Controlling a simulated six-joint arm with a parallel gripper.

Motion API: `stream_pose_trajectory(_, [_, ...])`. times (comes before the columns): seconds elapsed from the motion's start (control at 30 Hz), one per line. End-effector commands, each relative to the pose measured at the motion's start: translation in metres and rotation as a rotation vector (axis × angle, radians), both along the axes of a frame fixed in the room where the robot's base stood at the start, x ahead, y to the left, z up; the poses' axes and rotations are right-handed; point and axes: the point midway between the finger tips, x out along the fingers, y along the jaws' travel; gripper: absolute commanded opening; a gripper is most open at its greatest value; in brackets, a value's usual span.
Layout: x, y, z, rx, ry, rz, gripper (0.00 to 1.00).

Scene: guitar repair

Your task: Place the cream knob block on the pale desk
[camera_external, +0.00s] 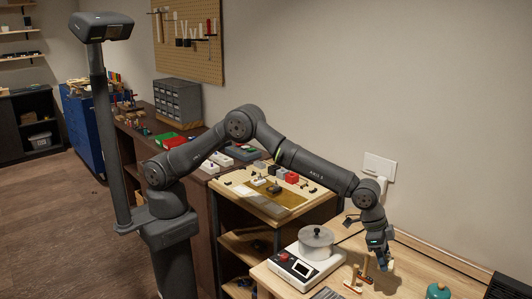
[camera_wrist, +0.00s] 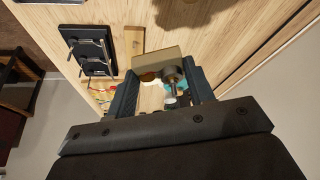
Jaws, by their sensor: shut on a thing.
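My gripper (camera_external: 384,260) hangs pointing down over the pale desk (camera_external: 262,276) at the right of the external view. In the wrist view, the two dark fingers of my gripper (camera_wrist: 162,92) are closed on a cream block (camera_wrist: 158,61) with a grey cylindrical knob part beside it. Only a little of the block shows past the fingers in the external view. The pale wood of the desk also fills the upper wrist view (camera_wrist: 215,50). I cannot tell how far the block is above it.
A white scale-like device (camera_external: 298,270) with a round grey pot (camera_external: 316,242) stands left of my gripper. A small wooden stand (camera_external: 360,277) is close by, and a teal bottle (camera_external: 438,290) is at the right. A dark block with metal rods (camera_wrist: 88,50) lies on the desk in the wrist view.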

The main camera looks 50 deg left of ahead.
Motion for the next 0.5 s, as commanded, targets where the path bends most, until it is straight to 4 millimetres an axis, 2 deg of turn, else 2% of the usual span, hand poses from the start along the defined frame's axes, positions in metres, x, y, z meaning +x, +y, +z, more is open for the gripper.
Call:
stream_pose_trajectory(0.17, [0.022, -0.003, -0.016, 0.001, 0.0, 0.007, 0.26])
stream_pose_trajectory(0.5, [0.096, -0.003, -0.061, 0.001, 0.0, 0.007, 0.26])
